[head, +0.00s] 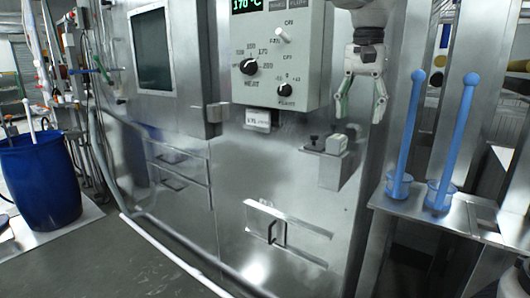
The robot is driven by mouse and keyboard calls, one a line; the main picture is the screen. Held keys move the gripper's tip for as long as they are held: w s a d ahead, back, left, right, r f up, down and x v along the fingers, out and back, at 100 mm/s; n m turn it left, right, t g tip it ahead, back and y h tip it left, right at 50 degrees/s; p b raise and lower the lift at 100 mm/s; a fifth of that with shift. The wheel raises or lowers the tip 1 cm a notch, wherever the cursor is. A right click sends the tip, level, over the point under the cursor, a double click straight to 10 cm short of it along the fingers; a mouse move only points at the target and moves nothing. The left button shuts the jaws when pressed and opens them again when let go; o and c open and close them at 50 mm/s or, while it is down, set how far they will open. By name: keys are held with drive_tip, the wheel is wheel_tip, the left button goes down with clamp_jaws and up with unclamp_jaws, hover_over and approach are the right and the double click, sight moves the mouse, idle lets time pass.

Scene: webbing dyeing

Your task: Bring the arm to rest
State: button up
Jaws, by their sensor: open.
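My gripper (361,98) hangs down at the upper right in the head view, in front of the steel machine (190,60). Its fingers are apart and nothing shows between them. It is just right of the grey control panel (270,55). Below it, a small steel shelf (335,170) carries a pale block (337,144) and a small dark knob-like piece (314,142). The gripper appears apart from these. The upper part of my arm is cut off by the top of the picture.
Two blue rods (407,125) with round tops stand in blue cups on a steel ledge (470,215) at the right. A blue barrel (40,180) stands at the left. A drawer-like handle plate (287,232) sits low on the machine. The grey floor (110,262) at front left is clear.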

drive_tip(key=s+d+f+n+t, duration=0.2)
drive_tip(key=s+d+f+n, duration=0.2)
drive_tip(key=f+n, duration=0.4)
drive_tip(key=s+d+f+t, duration=0.1)
drive_tip(key=s+d+f, duration=0.1)
drive_tip(key=s+d, duration=0.3)
drive_tip(key=s+d+f+t, duration=0.1)
drive_tip(key=s+d+f, duration=0.2)
drive_tip(key=s+d, duration=0.3)
drive_tip(key=shift+s+m, duration=0.4)
drive_tip(key=shift+s, duration=1.55)
